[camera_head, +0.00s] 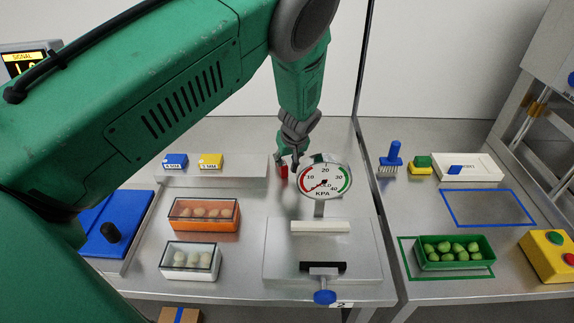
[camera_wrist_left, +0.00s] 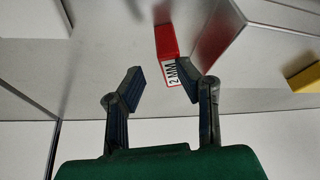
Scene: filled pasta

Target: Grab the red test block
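The red test block (camera_wrist_left: 168,45) shows in the left wrist view with a white "2 MM" label facing my gripper. In the head view the red block (camera_head: 282,169) is partly hidden beside my gripper, left of the pressure gauge. My left gripper (camera_wrist_left: 164,80) is open, its two fingers on either side of the labelled end of the block. I cannot tell whether the fingers touch it. In the head view the left gripper (camera_head: 292,160) points down at the back of the table. My right gripper is not in view.
Blue (camera_head: 175,160) and yellow (camera_head: 210,161) blocks sit on a low grey stand (camera_head: 232,175) to the left. The gauge (camera_head: 324,182) stands close to the right of my gripper. Orange (camera_head: 204,224) and white (camera_head: 190,272) boxes stand in front; a green tray (camera_head: 455,266) is at right.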

